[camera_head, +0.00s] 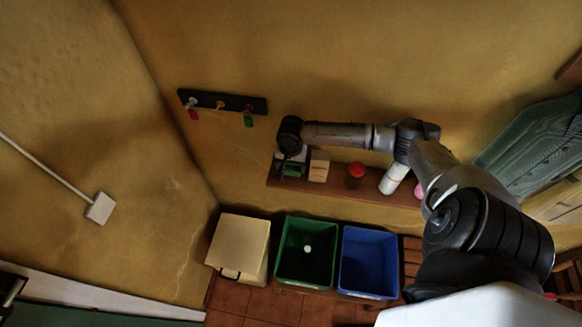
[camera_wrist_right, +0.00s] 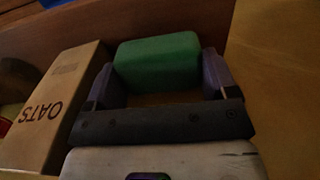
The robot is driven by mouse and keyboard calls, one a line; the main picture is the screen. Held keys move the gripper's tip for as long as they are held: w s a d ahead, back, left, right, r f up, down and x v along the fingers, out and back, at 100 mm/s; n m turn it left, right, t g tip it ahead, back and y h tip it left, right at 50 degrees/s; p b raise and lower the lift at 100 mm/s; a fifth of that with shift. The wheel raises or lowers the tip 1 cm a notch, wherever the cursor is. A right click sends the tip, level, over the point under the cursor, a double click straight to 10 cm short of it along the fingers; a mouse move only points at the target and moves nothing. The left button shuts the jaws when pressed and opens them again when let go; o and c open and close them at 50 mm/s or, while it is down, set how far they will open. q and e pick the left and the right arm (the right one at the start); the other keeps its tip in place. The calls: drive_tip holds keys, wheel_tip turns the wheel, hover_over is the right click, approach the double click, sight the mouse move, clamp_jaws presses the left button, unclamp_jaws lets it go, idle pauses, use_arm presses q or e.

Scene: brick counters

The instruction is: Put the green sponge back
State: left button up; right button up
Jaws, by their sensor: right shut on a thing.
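The green sponge (camera_wrist_right: 158,62) sits between the two fingers of my right gripper (camera_head: 291,166) in the right wrist view. The gripper is shut on it. In the head view the sponge (camera_head: 291,172) shows as a small dark green patch under the gripper, at the left end of the brown wall shelf (camera_head: 330,187). I cannot tell whether the sponge touches the shelf. My left gripper is not in view.
An oats box (camera_wrist_right: 55,110) stands close beside the gripper; it also shows in the head view (camera_head: 319,168). A red-lidded jar (camera_head: 356,172) and a white cylinder (camera_head: 393,180) are farther right. Green (camera_head: 306,265) and blue bins (camera_head: 369,268) stand below. A key rack (camera_head: 235,103) hangs above.

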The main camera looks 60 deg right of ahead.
drive_tip(key=shift+f, duration=0.9)
drive_tip(key=o, duration=0.6)
